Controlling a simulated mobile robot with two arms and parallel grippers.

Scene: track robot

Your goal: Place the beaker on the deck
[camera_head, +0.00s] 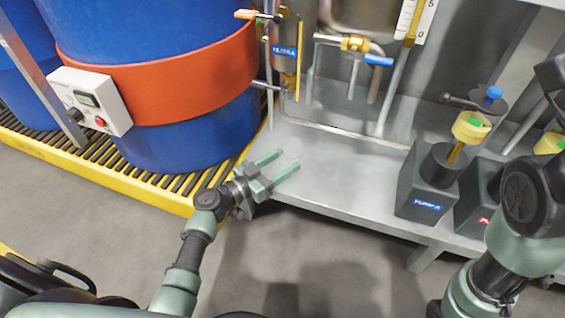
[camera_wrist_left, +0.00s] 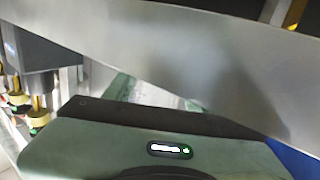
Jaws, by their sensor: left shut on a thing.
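My left gripper (camera_head: 283,162) is over the front left part of the grey metal deck (camera_head: 335,190), near its edge by the blue drum. Its two green fingers are a little apart and hold the clear beaker (camera_head: 289,148), which shows only as a faint outline. In the left wrist view the fingers of my left gripper (camera_wrist_left: 158,92) stick out past the palm, with a pale, see-through patch of the beaker (camera_wrist_left: 152,90) between them. I cannot tell whether the beaker touches the deck. My right arm shows at the right, but its gripper is out of view.
A blue drum (camera_head: 160,30) with an orange band (camera_head: 165,85) stands on a yellow-edged grating (camera_head: 100,178) at the left. Pipes and valves (camera_head: 355,45) rise behind the deck. Dark pump boxes (camera_head: 418,190) stand to the right. The deck between is clear.

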